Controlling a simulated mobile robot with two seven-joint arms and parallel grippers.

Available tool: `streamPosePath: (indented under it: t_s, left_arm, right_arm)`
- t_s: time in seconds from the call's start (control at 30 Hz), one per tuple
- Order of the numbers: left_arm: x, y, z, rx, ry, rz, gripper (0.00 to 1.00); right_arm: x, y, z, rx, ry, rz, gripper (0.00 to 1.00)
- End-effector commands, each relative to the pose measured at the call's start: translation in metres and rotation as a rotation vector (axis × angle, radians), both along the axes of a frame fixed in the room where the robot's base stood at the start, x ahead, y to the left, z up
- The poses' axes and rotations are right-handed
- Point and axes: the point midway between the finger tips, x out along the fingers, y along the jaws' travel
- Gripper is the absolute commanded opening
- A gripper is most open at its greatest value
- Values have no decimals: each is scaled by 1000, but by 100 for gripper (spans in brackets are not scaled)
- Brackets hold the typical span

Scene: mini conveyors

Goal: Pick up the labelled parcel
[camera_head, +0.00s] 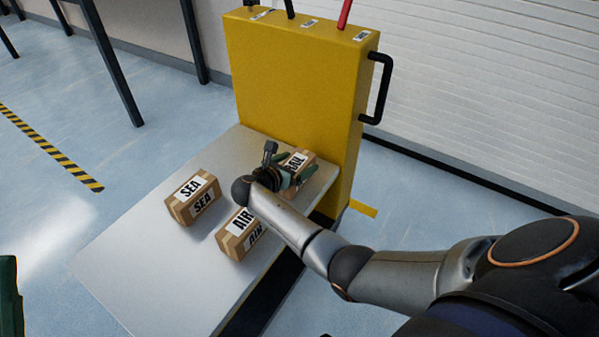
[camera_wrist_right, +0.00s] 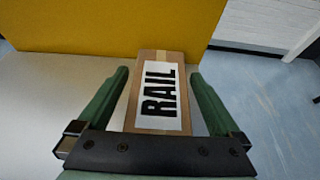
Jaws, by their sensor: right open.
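The brown RAIL parcel (camera_head: 299,160) stands on the grey platform near the yellow panel, partly hidden by my right gripper (camera_head: 293,176). In the right wrist view, the RAIL parcel (camera_wrist_right: 159,94) lies between the two green fingers, with its white label facing the camera. My right gripper is open, one finger on each side, with a gap visible on both sides. The SEA parcel (camera_head: 192,198) and the AIR parcel (camera_head: 241,236) stand apart from it on the platform. A green piece at the lower left edge, apparently my left gripper (camera_head: 9,297), is mostly cut off.
The grey platform (camera_head: 150,260) is bare at its front left. The yellow panel (camera_head: 295,90) rises at its far end, with a black handle (camera_head: 383,90) on its right side. Dark table legs (camera_head: 115,70) stand at the back left.

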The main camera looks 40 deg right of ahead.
Motion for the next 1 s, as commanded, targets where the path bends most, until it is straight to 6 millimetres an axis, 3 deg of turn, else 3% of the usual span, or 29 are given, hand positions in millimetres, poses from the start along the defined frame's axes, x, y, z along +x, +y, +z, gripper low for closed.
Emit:
streamPosePath:
  t_s: [0.23,1.0]
  left_arm:
    - [1,0,1,-6,1,3,0]
    - [0,0,-1,5,1,0,0]
  right_arm:
    - [0,0,1,0,0,1,99]
    - [0,0,0,-1,0,0,12]
